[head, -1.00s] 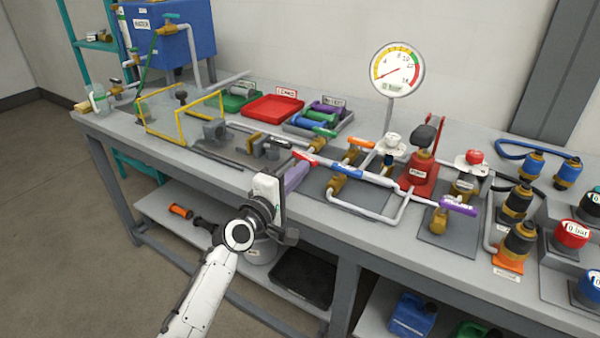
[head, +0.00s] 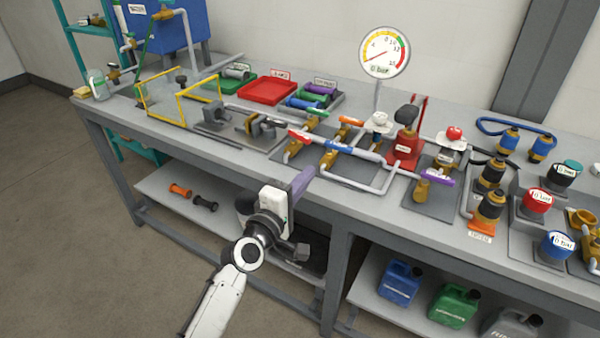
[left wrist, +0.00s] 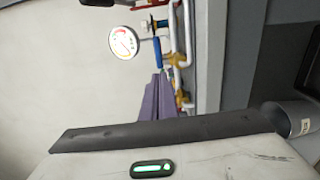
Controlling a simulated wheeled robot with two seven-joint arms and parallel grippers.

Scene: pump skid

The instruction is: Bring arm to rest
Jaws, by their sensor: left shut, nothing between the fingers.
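My left gripper (head: 303,182) is shut and empty, with its purple fingers together. In the head view it is in front of the workbench (head: 250,180), over its front edge, apart from the pipework behind it. In the left wrist view the closed purple fingers (left wrist: 157,101) point towards the pipes and the gauge. My right gripper is in neither view.
The bench carries a pressure gauge (head: 385,53), a red hand pump (head: 405,148), pipes with valves, a red tray (head: 268,90) and a yellow frame (head: 195,103). Blue (head: 399,282) and green (head: 453,305) canisters stand on the lower shelf. Floor at left is clear.

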